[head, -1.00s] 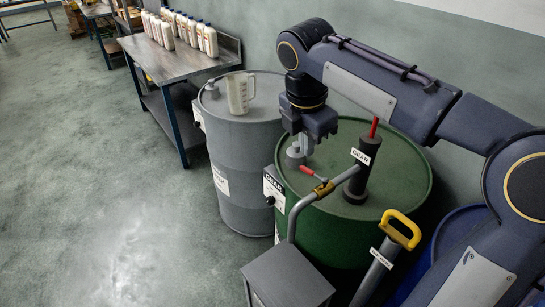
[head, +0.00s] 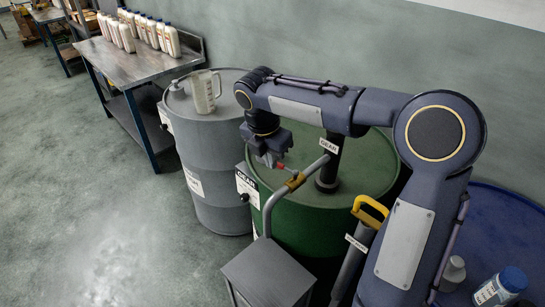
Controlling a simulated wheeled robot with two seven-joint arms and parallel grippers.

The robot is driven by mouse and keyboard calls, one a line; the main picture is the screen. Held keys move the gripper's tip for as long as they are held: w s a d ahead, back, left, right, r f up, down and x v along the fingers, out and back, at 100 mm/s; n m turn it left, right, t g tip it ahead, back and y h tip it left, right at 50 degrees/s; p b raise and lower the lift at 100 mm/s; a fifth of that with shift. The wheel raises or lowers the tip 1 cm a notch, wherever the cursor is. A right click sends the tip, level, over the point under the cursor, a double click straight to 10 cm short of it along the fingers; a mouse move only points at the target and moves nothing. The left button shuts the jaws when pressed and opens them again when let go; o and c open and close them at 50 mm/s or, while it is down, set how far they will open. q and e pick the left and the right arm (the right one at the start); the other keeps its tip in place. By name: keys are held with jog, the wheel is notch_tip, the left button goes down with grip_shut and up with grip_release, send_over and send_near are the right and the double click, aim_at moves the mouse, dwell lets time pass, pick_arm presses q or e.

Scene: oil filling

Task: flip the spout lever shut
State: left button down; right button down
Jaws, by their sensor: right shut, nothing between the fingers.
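The grey spout pipe of the GEAR pump (head: 328,168) slopes down to the left over the green drum (head: 362,160), with a brass valve (head: 295,181) on it. The red-ended spout lever (head: 281,166) sticks out up and left from the valve, across the pipe. My right gripper (head: 269,160) points down just left of the lever's red end, shut and empty. It overlaps the lever's end in the picture; I cannot tell whether they touch. My left gripper is out of view.
A clear measuring jug (head: 206,92) stands on the grey drum (head: 215,150) at left. A grey stand (head: 268,272) is below the spout. A yellow-handled pump (head: 370,212) stands in front of the green drum. A blue drum (head: 510,235) with a bottle (head: 497,287) is at right.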

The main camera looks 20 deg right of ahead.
jog(key=shift+w+d+f, duration=0.2)
jog(key=shift+d+f, duration=0.1)
jog(key=shift+d, duration=0.05)
jog(key=d+m+p, duration=0.1)
jog(key=p, duration=0.1)
jog(key=shift+w+d+p, duration=0.15)
jog(key=shift+w+p, duration=0.15)
jog(key=shift+w, duration=0.1)
jog(key=shift+f, duration=0.15)
jog(key=shift+d, duration=0.1)
jog(key=shift+f, duration=0.1)
jog(key=shift+s, duration=0.1)
